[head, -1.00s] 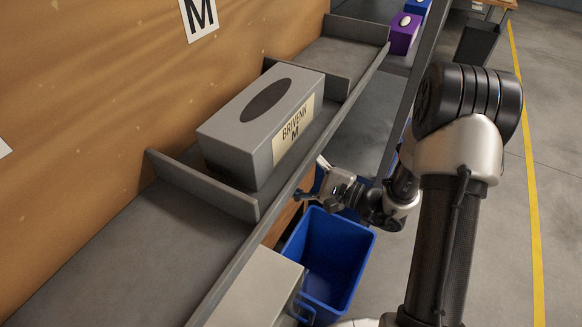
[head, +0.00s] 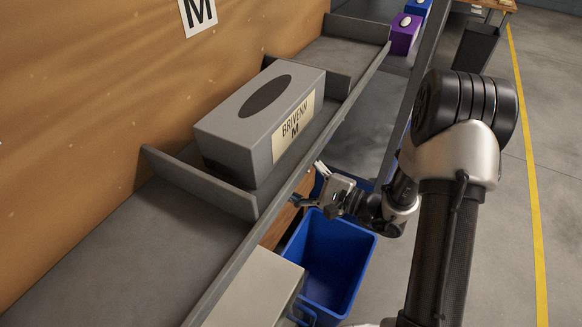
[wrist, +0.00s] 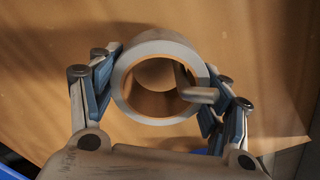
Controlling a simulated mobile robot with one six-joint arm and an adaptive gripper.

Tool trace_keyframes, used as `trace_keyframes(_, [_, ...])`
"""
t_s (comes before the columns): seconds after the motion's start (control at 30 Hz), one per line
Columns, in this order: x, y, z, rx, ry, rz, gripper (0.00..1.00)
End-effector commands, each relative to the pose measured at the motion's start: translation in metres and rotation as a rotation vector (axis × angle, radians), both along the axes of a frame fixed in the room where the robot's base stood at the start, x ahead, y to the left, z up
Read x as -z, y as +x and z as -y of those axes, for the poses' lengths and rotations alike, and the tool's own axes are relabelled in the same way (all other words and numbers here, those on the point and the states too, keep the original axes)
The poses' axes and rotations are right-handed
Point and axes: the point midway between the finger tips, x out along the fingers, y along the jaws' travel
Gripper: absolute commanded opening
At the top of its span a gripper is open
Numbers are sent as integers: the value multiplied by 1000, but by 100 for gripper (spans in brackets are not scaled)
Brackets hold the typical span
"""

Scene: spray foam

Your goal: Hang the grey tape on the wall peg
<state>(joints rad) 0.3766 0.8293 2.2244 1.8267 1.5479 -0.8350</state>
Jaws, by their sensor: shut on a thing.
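The grey tape (wrist: 122,84) is a ring with a brown inner core, seen nearly face-on in the wrist view. My gripper (wrist: 158,88) is shut on it, with one finger on each side of the ring. A short grey bar that looks like the wall peg (wrist: 200,95) shows at the right of the ring's hole. It seems to run through the hole, and its end overlaps the ring's right side. In the head view my gripper (head: 322,186) is low beside the shelf edge; the tape and peg cannot be made out there.
A brown board (wrist: 45,110) fills the wrist view's background. In the head view, a grey box labelled BRIVENN M (head: 235,115) sits on the shelf (head: 130,245) left of my arm. A blue bin (head: 335,265) stands below my gripper.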

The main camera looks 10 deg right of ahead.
Motion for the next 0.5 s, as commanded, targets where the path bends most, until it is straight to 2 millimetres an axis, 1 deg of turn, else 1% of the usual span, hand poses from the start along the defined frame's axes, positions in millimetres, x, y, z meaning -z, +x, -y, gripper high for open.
trace_keyframes(0.47, [0, 0, 0, 0, 1, 2, 42])
trace_keyframes(0.5, [1, 0, 0, 0, 1, 2, 73])
